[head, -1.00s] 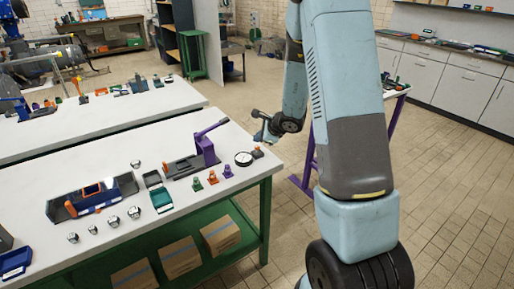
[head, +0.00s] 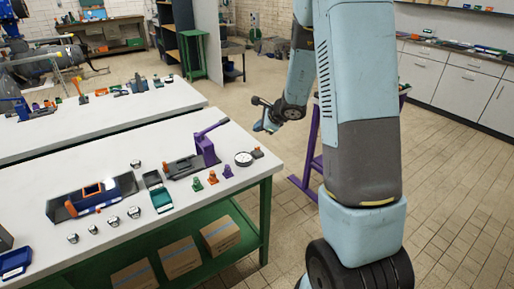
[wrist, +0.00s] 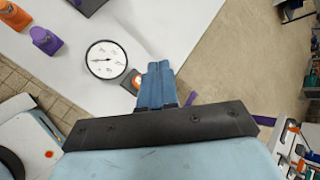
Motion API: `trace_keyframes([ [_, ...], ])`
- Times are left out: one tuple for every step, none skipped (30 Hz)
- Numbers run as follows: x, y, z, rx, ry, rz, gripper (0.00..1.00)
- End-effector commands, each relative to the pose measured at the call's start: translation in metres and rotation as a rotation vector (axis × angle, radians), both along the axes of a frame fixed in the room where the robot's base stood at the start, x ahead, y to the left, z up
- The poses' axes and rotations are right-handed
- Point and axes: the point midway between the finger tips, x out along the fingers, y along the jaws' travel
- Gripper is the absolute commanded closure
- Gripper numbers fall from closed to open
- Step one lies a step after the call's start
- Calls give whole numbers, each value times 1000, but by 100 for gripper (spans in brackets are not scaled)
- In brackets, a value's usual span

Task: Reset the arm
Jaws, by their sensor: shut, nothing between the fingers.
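My gripper (head: 262,115) is above and beyond the right end of the near white workbench (head: 120,245), clear of everything on it. It also shows in the wrist view (wrist: 157,66), with its blue fingers together and nothing between them. In the wrist view the fingertips appear beside a small dark block with an orange part (wrist: 132,82) and a round white dial gauge (wrist: 106,59). The gauge also shows on the bench in the head view (head: 244,159). My arm rises on the right side of the head view.
A purple lever press (head: 206,150), small orange, green and purple pieces, a blue fixture (head: 96,197) and several small round gauges lie on the near bench. A second white bench (head: 110,112) stands behind. A purple-legged stand (head: 308,165) is behind my arm. Tiled floor is open at right.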

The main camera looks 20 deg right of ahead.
Motion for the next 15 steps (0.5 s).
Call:
trace_keyframes([
  [0, 0, 0, 0, 0, 0, 100],
  [0, 0, 0, 0, 0, 0, 100],
  [0, 0, 0, 0, 0, 0, 100],
  [0, 0, 0, 0, 0, 0, 100],
  [0, 0, 0, 0, 0, 0, 100],
  [0, 0, 0, 0, 0, 0, 100],
  [0, 0, 0, 0, 0, 0, 100],
  [0, 0, 1, -1, -1, 3, 100],
  [-1, 1, 3, -3, -4, 10, 100],
  [-2, 3, 6, -5, -8, 19, 100],
  [-3, 4, 9, -9, -14, 31, 100],
  [-6, 8, 16, -16, -24, 55, 100],
  [-9, 11, 23, -22, -35, 78, 100],
  [-13, 14, 30, -31, -45, 105, 100],
  [-18, 19, 41, -43, -63, 146, 100],
])
